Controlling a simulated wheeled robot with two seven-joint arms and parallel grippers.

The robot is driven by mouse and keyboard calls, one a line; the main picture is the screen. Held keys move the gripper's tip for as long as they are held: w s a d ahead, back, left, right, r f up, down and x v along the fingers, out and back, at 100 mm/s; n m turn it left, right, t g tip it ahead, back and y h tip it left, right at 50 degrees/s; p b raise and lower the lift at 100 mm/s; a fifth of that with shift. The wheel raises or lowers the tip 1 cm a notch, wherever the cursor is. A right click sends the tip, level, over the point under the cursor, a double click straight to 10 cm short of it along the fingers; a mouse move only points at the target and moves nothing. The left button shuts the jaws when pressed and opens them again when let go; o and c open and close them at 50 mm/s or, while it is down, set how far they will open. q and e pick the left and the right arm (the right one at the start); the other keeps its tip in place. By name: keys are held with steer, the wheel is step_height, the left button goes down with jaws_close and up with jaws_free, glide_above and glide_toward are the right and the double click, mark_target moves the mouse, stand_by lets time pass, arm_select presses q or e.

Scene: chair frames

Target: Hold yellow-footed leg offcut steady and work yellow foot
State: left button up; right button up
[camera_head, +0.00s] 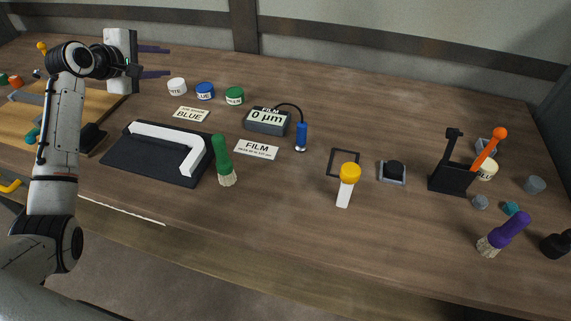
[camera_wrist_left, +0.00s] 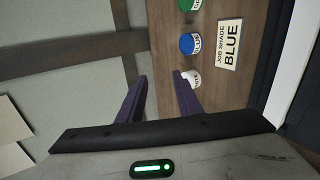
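The leg offcut (camera_head: 344,194) is a short white piece with a yellow foot (camera_head: 350,172) at its upper end. It is on the table right of centre in the head view, close to a thin dark square outline. My left gripper (camera_head: 168,61) is at the upper left, its two purple fingers apart with nothing between them. It is far from the offcut. The left wrist view also shows the open fingers (camera_wrist_left: 162,85), with the paint pots beyond them. The offcut is not in the wrist view. My right gripper is in neither view.
White (camera_head: 177,87), blue (camera_head: 205,91) and green (camera_head: 235,96) pots stand near my left gripper. A white frame on a black mat (camera_head: 118,160), a green brush (camera_head: 220,155) and a film gauge (camera_head: 266,122) lie between it and the offcut. A black holder (camera_head: 450,180) stands right.

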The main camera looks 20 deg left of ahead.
arm_select(q)
steer(key=d+r+n+g+h, duration=0.15)
steer(key=d+h, duration=0.25)
steer(key=d, duration=0.6)
steer(key=d+r+g+h, duration=0.1)
steer(key=d+r+h, duration=0.25)
steer(key=d, duration=0.65)
steer(key=m+g+h, duration=0.2)
steer(key=g+h, duration=0.2)
steer(key=g, duration=0.6)
glide_toward(345, 192)
steer(key=shift+w+a+f+t, duration=0.15)
steer(key=shift+w+f, duration=0.15)
steer(key=shift+f, duration=0.25)
steer(key=shift+w+d+f+t, duration=0.1)
steer(key=shift+w+f, duration=0.2)
steer(key=shift+f, duration=0.25)
steer(key=shift+s+d+f, duration=0.15)
steer(key=shift+d+f, duration=0.2)
steer(key=shift+d, duration=0.1)
steer(key=x, duration=0.7)
jaws_close()
steer(key=shift+a+f, duration=0.1)
steer(key=shift+f, duration=0.1)
